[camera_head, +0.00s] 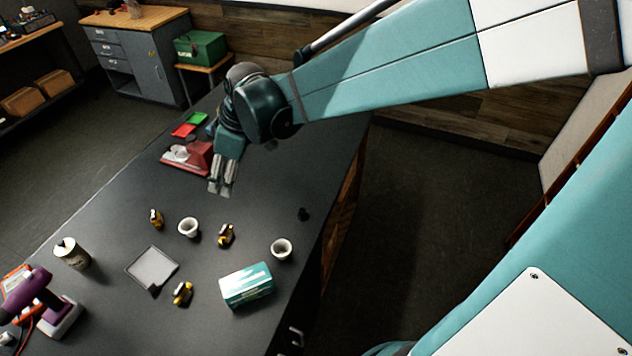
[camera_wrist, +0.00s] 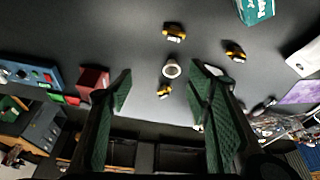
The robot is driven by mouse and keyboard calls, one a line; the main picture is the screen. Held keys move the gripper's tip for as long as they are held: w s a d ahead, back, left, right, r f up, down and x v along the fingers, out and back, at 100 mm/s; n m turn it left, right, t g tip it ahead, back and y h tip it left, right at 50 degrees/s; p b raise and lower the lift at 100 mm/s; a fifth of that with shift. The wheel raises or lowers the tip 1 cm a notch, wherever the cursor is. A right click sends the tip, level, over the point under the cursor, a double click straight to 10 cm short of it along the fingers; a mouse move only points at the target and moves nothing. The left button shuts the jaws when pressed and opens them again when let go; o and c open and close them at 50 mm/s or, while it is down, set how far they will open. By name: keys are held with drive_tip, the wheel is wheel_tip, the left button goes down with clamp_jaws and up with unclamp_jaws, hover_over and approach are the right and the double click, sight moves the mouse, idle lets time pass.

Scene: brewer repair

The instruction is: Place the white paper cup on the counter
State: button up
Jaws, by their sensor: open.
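A white cup (camera_head: 188,227) stands upright on the dark counter (camera_head: 130,220) near its middle. A second white cup (camera_head: 281,248) stands upright near the counter's right edge. I cannot tell which is the paper cup. My gripper (camera_head: 221,190) is open and empty, pointing down above the counter, beyond both cups. In the wrist view, one white cup (camera_wrist: 171,69) shows in the gap between the two green fingers (camera_wrist: 160,92), well apart from them.
A teal-and-white box (camera_head: 246,285), a grey square pad (camera_head: 152,268) and several small yellow-black items (camera_head: 226,235) lie around the cups. A can (camera_head: 71,252) and a purple tool (camera_head: 28,293) stand at left. A red device (camera_head: 188,158) is near my gripper.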

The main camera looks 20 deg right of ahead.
drive_tip(key=s+d+r+m+t+h, duration=0.1)
drive_tip(key=s+d+r+m+t, duration=0.1)
drive_tip(key=s+d+m, duration=0.3)
drive_tip(key=s+d+r+m+t+h, duration=0.2)
drive_tip(key=s+d+r+m, duration=0.2)
drive_tip(key=s+d, duration=0.9)
drive_tip(key=shift+s+m+t, duration=0.3)
drive_tip(key=shift+s+m, duration=0.9)
drive_tip(key=shift+m, duration=0.1)
drive_tip(key=shift+d, duration=0.1)
wheel_tip(320, 180, down, 11)
drive_tip(key=b, duration=1)
drive_tip(key=shift+r+b, duration=0.15)
drive_tip(key=shift+b, duration=0.25)
